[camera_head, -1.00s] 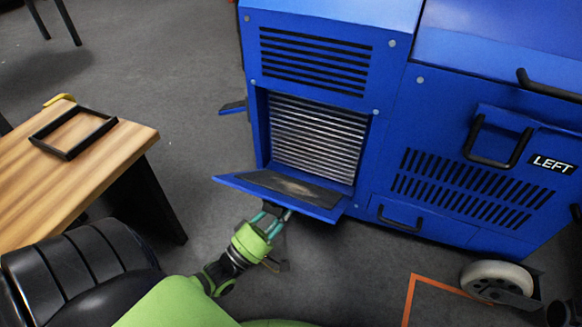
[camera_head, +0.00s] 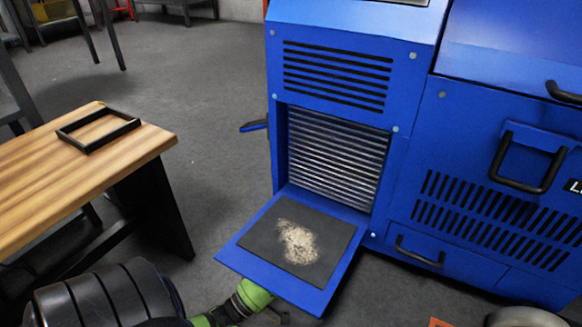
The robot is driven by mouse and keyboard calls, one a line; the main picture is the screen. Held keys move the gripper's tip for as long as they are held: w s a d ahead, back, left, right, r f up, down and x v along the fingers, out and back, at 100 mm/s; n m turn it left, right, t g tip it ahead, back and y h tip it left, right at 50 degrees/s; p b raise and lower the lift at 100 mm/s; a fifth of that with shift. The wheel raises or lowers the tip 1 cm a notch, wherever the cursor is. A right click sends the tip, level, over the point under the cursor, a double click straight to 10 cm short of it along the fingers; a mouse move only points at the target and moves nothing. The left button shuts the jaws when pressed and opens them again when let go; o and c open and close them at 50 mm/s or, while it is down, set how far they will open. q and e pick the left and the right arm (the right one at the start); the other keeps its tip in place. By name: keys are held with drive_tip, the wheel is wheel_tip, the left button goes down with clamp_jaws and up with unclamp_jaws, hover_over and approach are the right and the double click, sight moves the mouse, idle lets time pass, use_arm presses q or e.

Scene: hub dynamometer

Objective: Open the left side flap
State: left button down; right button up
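The side flap (camera_head: 340,283) of the blue machine hangs down and outward on its lower edge, open. Its inner face carries a dark pad (camera_head: 262,243) with a pale, dusty patch (camera_head: 297,241). Behind it the opening shows a silver finned panel (camera_head: 337,155). The green end of my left arm (camera_head: 250,296) is below the flap's outer edge. My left gripper's fingers are hidden beneath the flap, so their state does not show. My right gripper is not in view.
A wooden table (camera_head: 60,190) with a black rectangular frame (camera_head: 98,130) on it stands at the left. The blue machine (camera_head: 425,195) has black handles and vents at the right. Grey floor is clear between table and machine.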

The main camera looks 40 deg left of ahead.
use_arm(q)
drive_tip(key=shift+s+d+f, duration=0.15)
drive_tip(key=shift+s+f, duration=0.05)
drive_tip(key=shift+f, duration=0.1)
drive_tip(key=c, duration=1.1)
unclamp_jaws()
drive_tip(key=shift+r, duration=0.1)
drive_tip(key=shift+w, duration=0.1)
